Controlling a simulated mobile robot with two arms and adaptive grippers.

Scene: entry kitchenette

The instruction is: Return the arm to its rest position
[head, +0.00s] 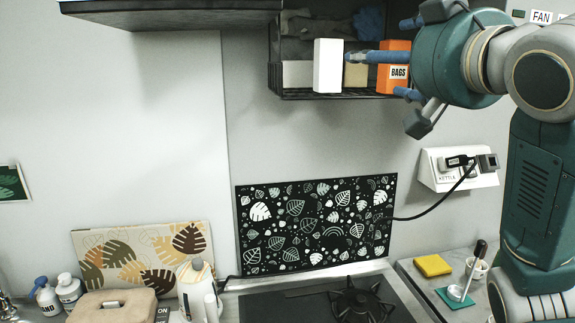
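My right arm comes in from the right edge and reaches up to the wall shelf. My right gripper (384,57) is at the shelf's right end, with its blue fingers spread apart and nothing seen between them. One finger points left, its tip overlapping the right edge of a white box (327,66); I cannot tell whether they touch. An orange box marked BAGS (398,72) stands behind the fingers, partly hidden. My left arm and gripper are not in view.
The dark wire shelf (300,95) also holds a beige box (355,75). Below are a leaf-patterned panel (315,225), a hob (358,300), a kettle outlet (458,168) with a cord, a yellow sponge (432,265) and a cup (477,268). Bottles (68,290) stand lower left.

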